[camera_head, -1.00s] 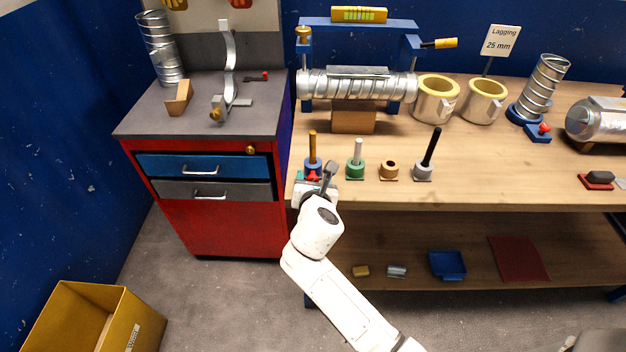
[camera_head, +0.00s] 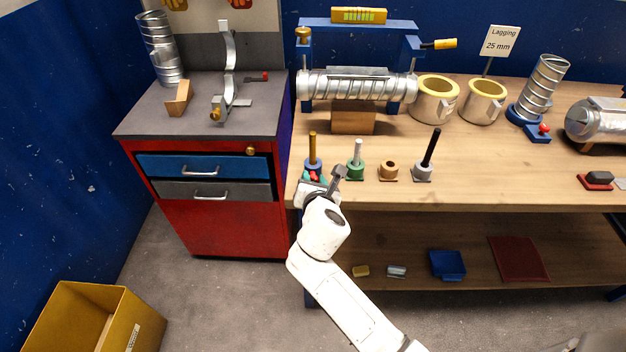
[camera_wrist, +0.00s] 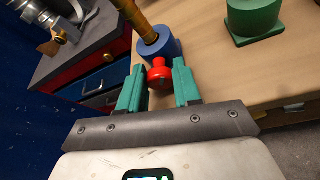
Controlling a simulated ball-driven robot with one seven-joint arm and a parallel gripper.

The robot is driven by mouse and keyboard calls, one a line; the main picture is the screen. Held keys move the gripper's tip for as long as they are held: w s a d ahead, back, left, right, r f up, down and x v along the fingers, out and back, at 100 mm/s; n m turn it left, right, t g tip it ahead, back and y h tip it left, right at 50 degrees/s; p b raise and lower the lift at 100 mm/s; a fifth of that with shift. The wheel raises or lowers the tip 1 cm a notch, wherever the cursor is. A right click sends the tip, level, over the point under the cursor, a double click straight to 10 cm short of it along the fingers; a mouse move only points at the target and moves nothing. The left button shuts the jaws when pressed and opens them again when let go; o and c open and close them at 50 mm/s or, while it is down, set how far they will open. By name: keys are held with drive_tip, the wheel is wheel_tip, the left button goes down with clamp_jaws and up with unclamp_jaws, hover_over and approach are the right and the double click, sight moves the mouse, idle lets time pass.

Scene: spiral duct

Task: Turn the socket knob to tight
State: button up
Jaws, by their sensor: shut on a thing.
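The socket holds an upright brown rod (camera_head: 312,146) and stands at the left front of the bench. My gripper (camera_wrist: 159,78) has its teal fingers on either side of the knob and is shut on it. In the head view my gripper (camera_head: 313,177) is at the bench's front edge, and my wrist hides part of the knob. I cannot read any tight mark.
A green socket (camera_head: 355,171) with a pale rod stands just right of the blue one. The red cabinet (camera_head: 231,225) is to the left.

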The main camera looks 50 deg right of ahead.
drive_tip(key=o, duration=1.1)
drive_tip(key=shift+c, duration=0.2)
drive_tip(key=v, duration=1.1)
drive_tip(key=shift+w, duration=0.1)
